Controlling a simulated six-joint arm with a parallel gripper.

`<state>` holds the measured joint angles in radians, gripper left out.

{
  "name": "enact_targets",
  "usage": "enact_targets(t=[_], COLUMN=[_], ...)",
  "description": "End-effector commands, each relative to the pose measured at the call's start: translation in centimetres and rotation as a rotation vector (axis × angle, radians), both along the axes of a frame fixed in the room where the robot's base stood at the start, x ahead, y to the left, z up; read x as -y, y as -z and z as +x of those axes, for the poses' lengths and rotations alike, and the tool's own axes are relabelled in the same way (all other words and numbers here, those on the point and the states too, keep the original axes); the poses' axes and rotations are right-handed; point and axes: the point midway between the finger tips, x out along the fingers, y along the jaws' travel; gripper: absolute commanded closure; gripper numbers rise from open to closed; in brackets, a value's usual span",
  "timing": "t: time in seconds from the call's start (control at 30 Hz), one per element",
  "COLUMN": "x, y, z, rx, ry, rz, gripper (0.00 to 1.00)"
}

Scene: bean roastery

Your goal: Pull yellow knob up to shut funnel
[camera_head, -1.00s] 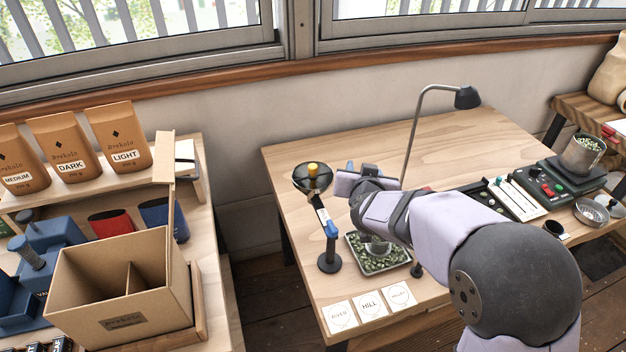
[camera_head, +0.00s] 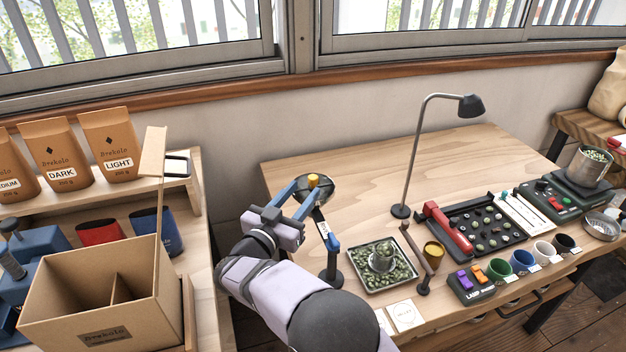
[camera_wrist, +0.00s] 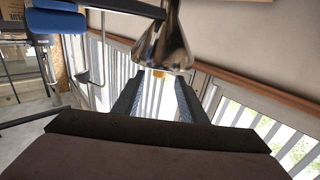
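The yellow knob (camera_head: 313,180) stands up from the middle of the dark, round funnel (camera_head: 325,194) on its stand. My gripper (camera_head: 308,189) reaches toward the knob from the lower left, with its blue fingers apart. In the wrist view, the shiny metal funnel (camera_wrist: 165,45) hangs at the top centre. My gripper (camera_wrist: 159,78) shows there open, with nothing held between its fingers. A bit of the yellow knob (camera_wrist: 157,73) shows just past the funnel's edge, near the fingertips. I cannot tell whether the fingers touch it.
The stand's blue handle (camera_head: 331,246) is just right of my gripper. A tray of green beans (camera_head: 358,283) lies right of the stand. A desk lamp (camera_head: 400,211) stands farther right. A cardboard box (camera_head: 75,312) is at left. The table behind the funnel is clear.

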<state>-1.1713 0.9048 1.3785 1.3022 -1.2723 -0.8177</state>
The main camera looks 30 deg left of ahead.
Motion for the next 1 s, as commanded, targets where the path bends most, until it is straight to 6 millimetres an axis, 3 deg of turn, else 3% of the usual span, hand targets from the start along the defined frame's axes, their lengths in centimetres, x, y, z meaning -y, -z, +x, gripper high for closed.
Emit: enact_targets(t=[0.5, 0.87, 0.9, 1.0], x=[0.1, 0.1, 0.1, 0.1], y=[0.0, 0.0, 0.0, 0.0], z=[5.9, 6.5, 6.5, 6.5], rx=[0.0, 0.0, 0.0, 0.0], ry=[0.0, -0.001, -0.001, -0.001], rz=[-0.001, 0.0, 0.0, 0.0], gripper=[0.62, 0.62, 0.64, 0.88])
